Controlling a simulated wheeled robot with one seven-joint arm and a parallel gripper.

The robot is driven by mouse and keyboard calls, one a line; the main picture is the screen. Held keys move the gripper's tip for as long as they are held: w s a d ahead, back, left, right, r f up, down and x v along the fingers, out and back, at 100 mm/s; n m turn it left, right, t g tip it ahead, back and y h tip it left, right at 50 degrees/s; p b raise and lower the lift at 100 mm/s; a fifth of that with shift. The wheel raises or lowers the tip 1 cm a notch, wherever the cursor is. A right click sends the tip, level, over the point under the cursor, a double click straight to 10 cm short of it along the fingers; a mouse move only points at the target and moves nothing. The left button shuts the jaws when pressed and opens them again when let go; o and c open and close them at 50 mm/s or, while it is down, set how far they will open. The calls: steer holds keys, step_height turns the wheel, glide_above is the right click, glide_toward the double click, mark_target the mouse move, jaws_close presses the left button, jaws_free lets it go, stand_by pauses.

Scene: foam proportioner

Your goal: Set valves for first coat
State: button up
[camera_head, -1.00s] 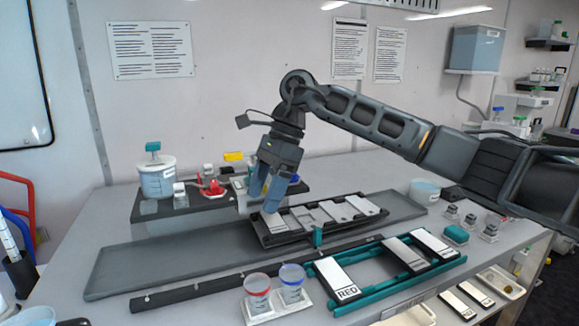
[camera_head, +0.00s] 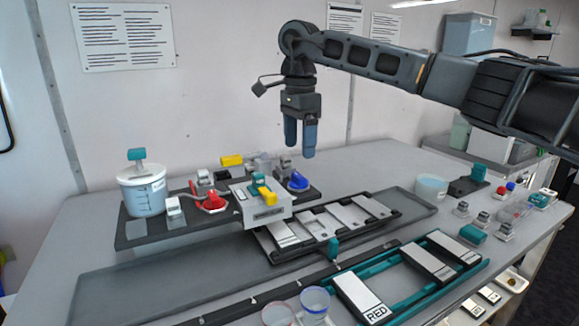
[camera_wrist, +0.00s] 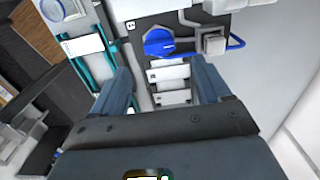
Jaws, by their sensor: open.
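The foam proportioner stands on a dark base (camera_head: 150,238) at the back of the bench. It has a red valve knob (camera_head: 211,200) on the left and a blue valve knob (camera_head: 298,181) on the right. The blue knob also shows in the wrist view (camera_wrist: 158,43), with a blue bar or hose beside it. A yellow lever (camera_head: 264,193) sits with a teal piece on the grey box (camera_head: 262,211). Another yellow handle (camera_head: 231,160) is at the back. My gripper (camera_head: 301,150) is open and empty, pointing down above and behind the blue knob, apart from it.
A clear bucket (camera_head: 145,195) with a teal-topped lid stands at the left end of the base. Small cups (camera_head: 315,302) stand near the front edge.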

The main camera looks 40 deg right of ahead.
mark_target(299, 176)
step_height(299, 176, down, 7)
steer(key=shift+f+p, duration=0.2)
steer(key=shift+p, duration=0.5)
steer(key=shift+c, duration=0.2)
steer(key=c, duration=1)
